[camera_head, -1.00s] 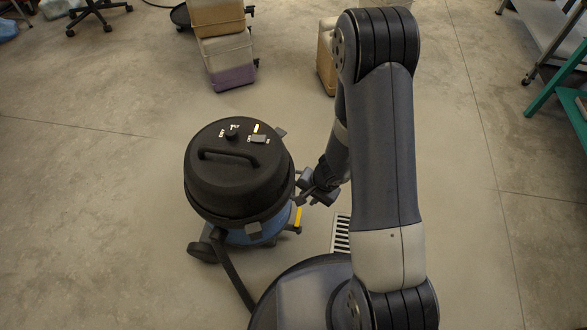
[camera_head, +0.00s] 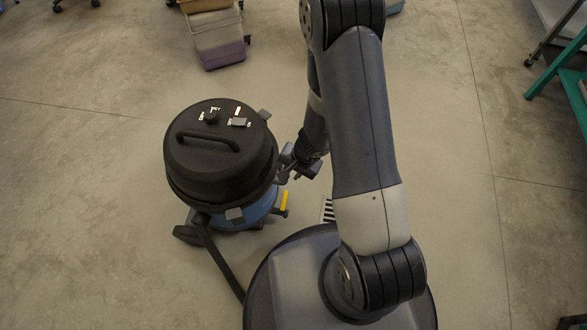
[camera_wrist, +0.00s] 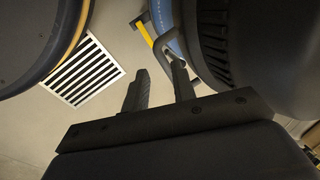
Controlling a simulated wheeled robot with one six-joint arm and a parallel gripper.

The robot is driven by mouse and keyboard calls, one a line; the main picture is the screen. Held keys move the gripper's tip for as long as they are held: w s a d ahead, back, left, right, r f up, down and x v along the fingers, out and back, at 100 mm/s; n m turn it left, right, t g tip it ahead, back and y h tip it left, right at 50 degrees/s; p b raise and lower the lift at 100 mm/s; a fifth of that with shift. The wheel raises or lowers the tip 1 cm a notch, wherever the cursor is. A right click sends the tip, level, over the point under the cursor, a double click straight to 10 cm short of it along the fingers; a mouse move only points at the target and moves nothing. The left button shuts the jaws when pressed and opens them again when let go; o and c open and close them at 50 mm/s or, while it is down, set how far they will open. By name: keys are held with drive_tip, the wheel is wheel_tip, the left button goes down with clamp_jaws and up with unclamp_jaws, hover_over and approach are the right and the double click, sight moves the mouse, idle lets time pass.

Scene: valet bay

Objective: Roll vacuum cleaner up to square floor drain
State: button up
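The vacuum cleaner (camera_head: 218,162) has a black domed lid with a handle and a blue body. It stands upright on the floor, left of my arm in the head view. The square floor drain (camera_head: 327,211) is a slotted grate a short way to its right, partly hidden by my base and arm. In the head view my gripper (camera_head: 287,173) is close to the vacuum's right side; contact is unclear.
A tan and purple container (camera_head: 217,42) stands behind the vacuum. A green-framed bench or rack (camera_head: 557,70) is at the right edge. A black chair base (camera_head: 75,4) is at top left.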

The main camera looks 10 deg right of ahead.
sight(285, 182)
drive_tip(key=b+x, duration=0.3)
drive_tip(key=x, duration=0.6)
drive_tip(key=shift+f+b, duration=0.2)
drive_tip(key=shift+b, duration=0.15)
drive_tip(key=shift+c, duration=0.4)
clamp_jaws()
idle(0.5)
